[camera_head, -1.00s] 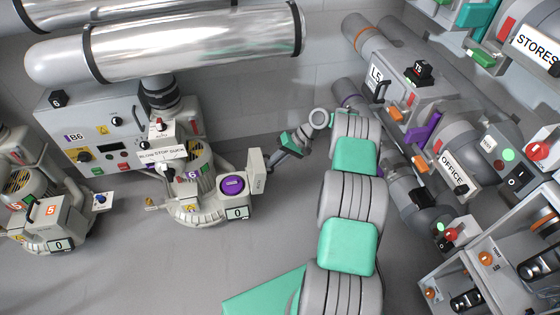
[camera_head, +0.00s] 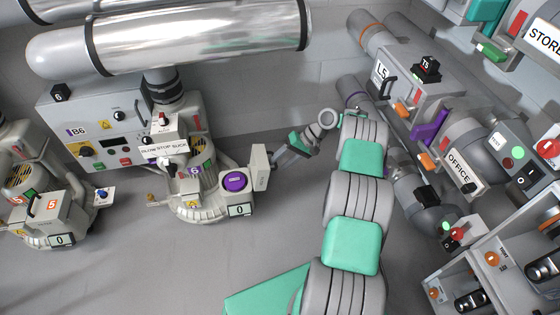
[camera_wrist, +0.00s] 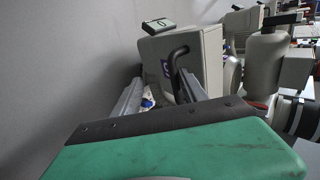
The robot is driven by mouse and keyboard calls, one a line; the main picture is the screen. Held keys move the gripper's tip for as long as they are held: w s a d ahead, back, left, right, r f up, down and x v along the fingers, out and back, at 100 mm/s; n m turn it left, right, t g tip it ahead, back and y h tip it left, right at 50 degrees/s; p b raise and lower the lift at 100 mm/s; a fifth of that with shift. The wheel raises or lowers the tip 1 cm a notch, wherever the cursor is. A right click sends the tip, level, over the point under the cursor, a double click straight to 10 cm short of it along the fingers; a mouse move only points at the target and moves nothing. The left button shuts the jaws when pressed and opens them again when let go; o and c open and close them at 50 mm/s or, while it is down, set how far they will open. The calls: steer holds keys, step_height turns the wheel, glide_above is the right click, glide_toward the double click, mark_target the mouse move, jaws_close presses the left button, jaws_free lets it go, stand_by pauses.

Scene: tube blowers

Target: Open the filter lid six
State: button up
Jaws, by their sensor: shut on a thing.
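Filter lid six (camera_head: 260,167) is a pale grey block on the right side of blower six (camera_head: 195,200). It stands out at an angle from the round purple filter face (camera_head: 235,181), which shows uncovered. My gripper (camera_head: 279,158) reaches the lid from the right. In the wrist view my gripper (camera_wrist: 162,82) has its two grey fingers at the handle and is shut on it. The exact contact is partly hidden.
A control box B6 (camera_head: 85,115) and a shiny duct (camera_head: 190,38) stand behind the blower. Blower five (camera_head: 40,215) is at the left. A panel marked OFFICE (camera_head: 459,170) and shelves are at the right. The floor (camera_head: 150,270) in front is clear.

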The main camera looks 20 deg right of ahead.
steer(key=shift+w+r, duration=0.1)
steer(key=shift+r, duration=0.05)
stand_by(0.4)
steer(key=s+a+r+p, duration=0.3)
steer(key=s+r+p, duration=0.4)
steer(key=s+r, duration=0.6)
steer(key=shift+s+a, duration=0.15)
steer(key=shift+s, duration=0.25)
steer(key=shift+r, duration=0.1)
